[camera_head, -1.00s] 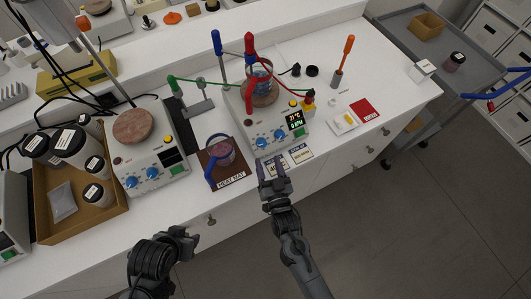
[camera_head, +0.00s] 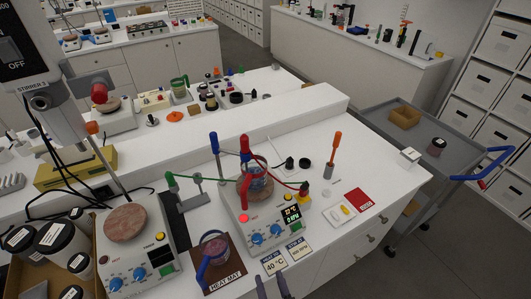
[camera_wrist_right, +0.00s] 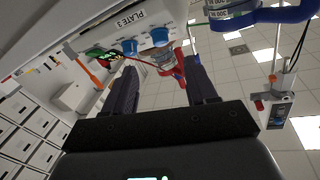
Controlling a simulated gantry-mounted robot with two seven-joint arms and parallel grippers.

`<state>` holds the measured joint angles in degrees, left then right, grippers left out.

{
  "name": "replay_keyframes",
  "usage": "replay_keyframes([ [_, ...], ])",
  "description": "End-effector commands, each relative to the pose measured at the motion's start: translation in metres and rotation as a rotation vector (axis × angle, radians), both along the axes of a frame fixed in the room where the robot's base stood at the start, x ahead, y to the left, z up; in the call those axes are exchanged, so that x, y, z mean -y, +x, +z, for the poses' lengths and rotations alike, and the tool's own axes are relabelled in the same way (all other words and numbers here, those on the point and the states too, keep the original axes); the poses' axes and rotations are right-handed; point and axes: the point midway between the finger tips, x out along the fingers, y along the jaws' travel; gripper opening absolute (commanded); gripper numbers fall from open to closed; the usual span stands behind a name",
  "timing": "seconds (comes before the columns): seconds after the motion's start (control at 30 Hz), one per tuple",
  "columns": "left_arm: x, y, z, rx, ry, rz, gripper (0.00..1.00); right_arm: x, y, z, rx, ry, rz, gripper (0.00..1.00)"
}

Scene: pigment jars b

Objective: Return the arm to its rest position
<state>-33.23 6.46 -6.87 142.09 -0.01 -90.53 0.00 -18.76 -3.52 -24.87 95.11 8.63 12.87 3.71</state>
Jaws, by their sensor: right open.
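My right gripper (camera_head: 273,285) shows only by its fingertips at the bottom edge of the head view, in front of the label cards at the bench's front edge. In the right wrist view the two dark fingers of the right gripper (camera_wrist_right: 161,78) are spread apart with nothing held between them. The rest of my right arm is out of the head view. My left gripper is not in view.
A hot plate (camera_head: 262,228) carries a clamped glass vessel (camera_head: 258,182). A blue-handled beaker (camera_head: 213,245) stands on the heat mat (camera_head: 225,281). A second stirrer (camera_head: 140,262) and a box of jars (camera_head: 38,275) are at left. A grey cart (camera_head: 440,125) stands at right.

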Motion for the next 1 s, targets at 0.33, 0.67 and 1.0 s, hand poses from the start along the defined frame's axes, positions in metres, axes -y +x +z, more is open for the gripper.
replay_keyframes([
  [0.33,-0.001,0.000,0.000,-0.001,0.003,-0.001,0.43,0.085,-0.026,0.005,-0.130,-0.092,-0.057,0.57],
  [0.67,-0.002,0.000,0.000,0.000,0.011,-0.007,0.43,0.158,-0.070,0.025,-0.594,-0.290,-0.031,0.57],
  [1.0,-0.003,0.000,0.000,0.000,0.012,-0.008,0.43,0.190,-0.145,0.040,-1.035,-0.440,0.021,0.57],
])
